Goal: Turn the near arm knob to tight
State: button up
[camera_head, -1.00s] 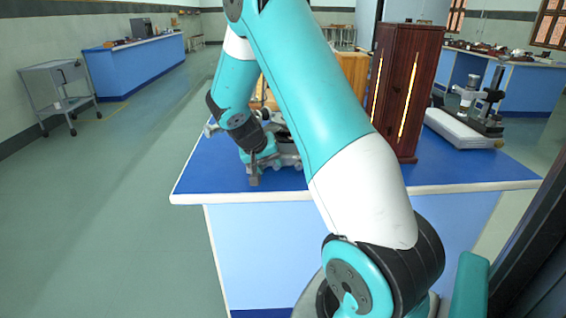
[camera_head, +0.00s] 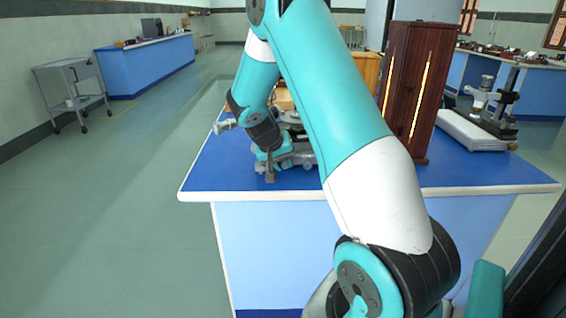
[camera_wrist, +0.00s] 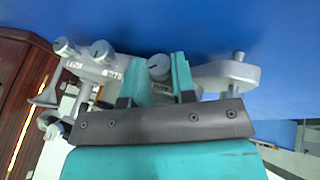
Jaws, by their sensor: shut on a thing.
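A grey metal spectrometer (camera_wrist: 105,72) stands on the blue bench top. In the wrist view a round grey knob (camera_wrist: 159,66) with a dark mark on its face sits between the two teal fingers of my gripper (camera_wrist: 160,77). My gripper is shut on this knob; the fingers hide part of its sides. Two more marked knobs, one at the left (camera_wrist: 65,48) and one beside it (camera_wrist: 102,50), show on the instrument. In the head view my gripper (camera_head: 271,160) is low at the instrument's near side, and my arm hides much of the spectrometer (camera_head: 302,153).
The bench (camera_head: 230,182) has a white edge close in front of the instrument. A tall dark wooden cabinet (camera_head: 415,90) with lit slits stands right of it. A grey microscope-like device (camera_head: 485,115) is further right. The floor at left is free up to a trolley (camera_head: 72,95).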

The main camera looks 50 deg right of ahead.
jog(key=shift+s+t, duration=0.1)
jog(key=shift+t, duration=0.2)
jog(key=t+y, duration=0.1)
jog(key=m+t+y+b, duration=0.1)
jog(key=shift+s+d+y, duration=0.2)
jog(key=shift+d+y, duration=0.05)
jog(key=shift+y, duration=0.05)
jog(key=shift+s+d+t+y+b, duration=0.15)
jog(key=shift+t+y+b, duration=0.15)
jog(key=shift+t+y, duration=0.9)
jog(key=shift+m, duration=0.3)
jog(key=o, duration=0.9)
jog(key=shift+r, duration=0.15)
jog(key=v, duration=0.5)
jog(key=p+v, duration=0.1)
jog(key=v, duration=1.1)
jog(key=shift+s+a+p, duration=0.3)
jog(key=shift+s+p, duration=0.1)
